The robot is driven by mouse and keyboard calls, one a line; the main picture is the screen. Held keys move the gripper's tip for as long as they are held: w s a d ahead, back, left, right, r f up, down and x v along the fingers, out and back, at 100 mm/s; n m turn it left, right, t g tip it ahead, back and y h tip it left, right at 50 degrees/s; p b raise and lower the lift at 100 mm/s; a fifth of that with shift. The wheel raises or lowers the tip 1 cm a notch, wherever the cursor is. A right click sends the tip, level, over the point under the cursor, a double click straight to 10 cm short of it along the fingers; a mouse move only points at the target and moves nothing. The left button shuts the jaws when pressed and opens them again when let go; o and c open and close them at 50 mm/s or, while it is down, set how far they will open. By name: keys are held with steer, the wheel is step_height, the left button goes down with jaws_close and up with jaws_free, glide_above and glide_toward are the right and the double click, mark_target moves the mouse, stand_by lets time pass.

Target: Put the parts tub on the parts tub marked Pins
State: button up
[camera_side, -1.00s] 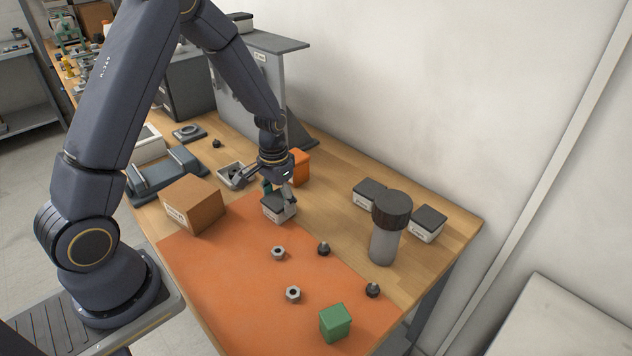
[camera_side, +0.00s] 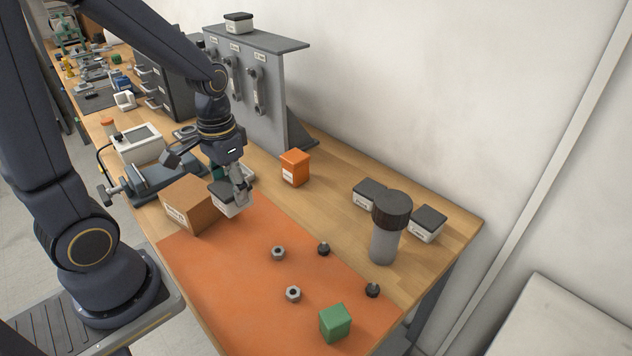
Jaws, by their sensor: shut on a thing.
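A small white parts tub (camera_side: 222,201) with a dark lid is in my gripper (camera_side: 229,190). The gripper is shut on it and holds it at the right side of the brown box, near the mat's back left edge. One finger shows at the tub's right; the tub's far side is hidden. Two similar lidded tubs, one at the back (camera_side: 369,194) and one at the right (camera_side: 427,224), stand near the wall. A third lidded tub (camera_side: 238,24) sits on top of the grey panel stand. Their labels are too small to read, so I cannot tell which is marked Pins.
The brown box (camera_side: 187,208) stands close to the held tub. An orange box (camera_side: 295,169) and a tall grey jar with a dark cap (camera_side: 384,240) stand on the bench. Nuts, dark knobs and a green box (camera_side: 335,323) lie on the orange mat (camera_side: 230,285).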

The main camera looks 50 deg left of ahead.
steer(key=shift+s+d+r, duration=0.15)
steer(key=shift+s+r, duration=0.3)
steer(key=shift+s, duration=0.25)
steer(key=shift+n, duration=0.4)
steer(key=w+r, duration=0.2)
steer(key=w, duration=0.1)
steer(key=shift+w+a+r, duration=0.1)
steer(key=shift+a+r, duration=0.1)
steer(key=shift+r, duration=0.05)
steer(key=w+d+r, duration=0.1)
steer(key=w+r, duration=0.2)
steer(key=w, duration=0.4)
steer(key=m, duration=0.2)
glide_above(370, 187)
steer(key=s, duration=0.1)
step_height(370, 187, down, 9)
steer(key=shift+s+f, duration=0.1)
steer(key=shift+w+f, duration=0.65)
steer(key=shift+f, duration=1.5)
